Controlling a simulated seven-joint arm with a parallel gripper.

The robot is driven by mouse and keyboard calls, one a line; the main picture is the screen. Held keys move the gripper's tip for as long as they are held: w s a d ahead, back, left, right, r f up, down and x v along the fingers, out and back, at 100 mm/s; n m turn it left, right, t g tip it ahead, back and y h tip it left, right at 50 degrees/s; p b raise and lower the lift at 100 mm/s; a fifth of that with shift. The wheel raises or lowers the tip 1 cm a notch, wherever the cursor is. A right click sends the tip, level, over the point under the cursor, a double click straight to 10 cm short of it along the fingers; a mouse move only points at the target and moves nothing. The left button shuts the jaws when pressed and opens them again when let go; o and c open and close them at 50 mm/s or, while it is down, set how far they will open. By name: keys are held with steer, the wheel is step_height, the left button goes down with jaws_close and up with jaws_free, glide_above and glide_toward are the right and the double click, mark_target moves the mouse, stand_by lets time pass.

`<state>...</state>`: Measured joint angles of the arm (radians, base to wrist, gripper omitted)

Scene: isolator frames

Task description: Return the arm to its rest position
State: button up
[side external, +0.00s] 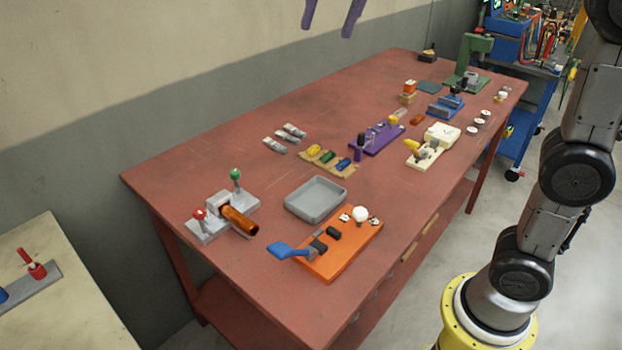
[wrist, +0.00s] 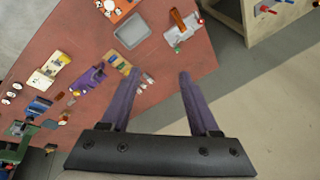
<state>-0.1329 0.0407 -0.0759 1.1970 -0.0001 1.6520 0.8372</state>
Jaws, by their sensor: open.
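My gripper (wrist: 160,80) has two purple fingers. In the wrist view they are spread wide apart with nothing between them. In the side external view the tips of its fingers (side external: 333,14) show at the top edge, high above the red table (side external: 240,135) and apart from everything on it. The rest of the gripper is out of that frame. My arm rises from its yellow base at the right.
The table holds a grey tray (side external: 316,200), an orange board (side external: 340,249), a grey fixture with an orange-brown cylinder (side external: 238,220), a purple fixture (side external: 377,139) and a green press (side external: 470,60). A wall stands behind. A blue cart (side external: 515,125) is at the right. The air around the fingers is clear.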

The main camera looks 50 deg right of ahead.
steer(key=s+d+f+n+t, duration=0.1)
steer(key=s+d+f, duration=0.1)
steer(key=s+f, duration=0.35)
steer(key=s+d+f+n, duration=0.1)
steer(key=s+d+f, duration=0.15)
steer(key=s, duration=0.55)
steer(key=s+f+n, duration=0.2)
steer(key=f+n, duration=0.1)
steer(key=f, duration=0.4)
steer(key=s+f+n, duration=0.3)
steer(key=f, duration=0.5)
steer(key=shift+s+t+h, duration=0.2)
steer(key=shift+t+h, duration=0.1)
steer(key=shift+t, duration=0.1)
